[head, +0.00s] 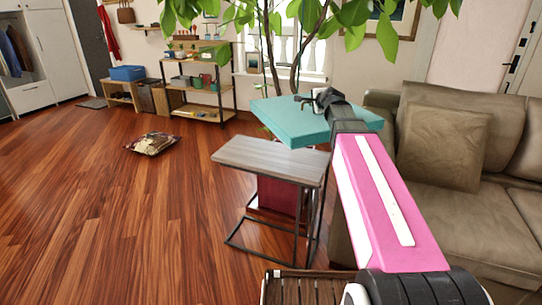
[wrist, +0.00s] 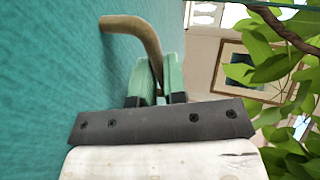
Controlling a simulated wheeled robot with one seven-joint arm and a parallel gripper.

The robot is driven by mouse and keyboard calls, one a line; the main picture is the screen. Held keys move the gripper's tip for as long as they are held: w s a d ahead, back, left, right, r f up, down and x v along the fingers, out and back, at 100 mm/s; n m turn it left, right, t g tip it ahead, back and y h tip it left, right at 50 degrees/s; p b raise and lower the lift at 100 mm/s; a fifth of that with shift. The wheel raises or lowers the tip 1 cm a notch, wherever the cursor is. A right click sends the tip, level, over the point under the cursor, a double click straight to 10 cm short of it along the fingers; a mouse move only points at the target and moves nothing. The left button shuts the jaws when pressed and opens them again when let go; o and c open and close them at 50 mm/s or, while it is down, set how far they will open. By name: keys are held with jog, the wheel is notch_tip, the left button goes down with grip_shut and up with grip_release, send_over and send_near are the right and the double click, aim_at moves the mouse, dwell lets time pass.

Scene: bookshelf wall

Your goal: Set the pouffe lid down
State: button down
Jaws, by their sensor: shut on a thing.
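The pouffe lid (head: 285,117) is a flat teal slab, held up in the air roughly level, above and behind a small side table in the head view. In the wrist view the lid (wrist: 50,90) fills the left side, with a bent tan handle (wrist: 130,24) standing out from it. My gripper (head: 320,98) is over the top of the lid. In the wrist view its green fingers (wrist: 158,80) are shut on the handle. The lid's underside and what lies directly below it are hidden.
The side table (head: 270,155) has a bare grey wood top, with a dark red box-like thing (head: 278,195) beneath. A brown sofa (head: 440,190) stands right; a leafy plant (head: 360,18) hangs over the lid. A patterned cushion (head: 152,143) lies on the floor. Floor at left is mostly clear.

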jog(key=s+a+f+n+g+y, duration=0.1)
jog(key=a+f, duration=0.1)
jog(key=a, duration=0.1)
jog(key=s+a+f+n+g+y, duration=0.1)
jog(key=a+f+n+y, duration=0.1)
jog(key=a, duration=0.1)
jog(key=s+a+f+n+y, duration=0.1)
jog(key=a+f+y, duration=0.1)
jog(key=a, duration=0.1)
jog(key=shift+a+f+n+g, duration=0.1)
jog(key=shift+a+n+g, duration=0.05)
jog(key=shift+n+g, duration=0.25)
jog(key=s+a+n+g+y, duration=0.1)
jog(key=a, duration=0.1)
jog(key=s+a+f+n+g+y, duration=0.1)
jog(key=a, duration=0.1)
jog(key=s+a+f+n+g+y, duration=0.1)
jog(key=a, duration=0.1)
jog(key=shift+a+f+n+g, duration=0.25)
jog(key=shift+n+g, duration=0.05)
jog(key=shift+n, duration=0.1)
jog(key=w+d+f, duration=0.7)
jog(key=w+f, duration=0.1)
jog(key=f, duration=0.3)
jog(key=shift+w+d, duration=0.15)
jog(key=shift+w, duration=0.1)
jog(key=c, duration=1.2)
grip_release()
jog(key=shift+f, duration=0.1)
jog(key=shift+o, duration=0.2)
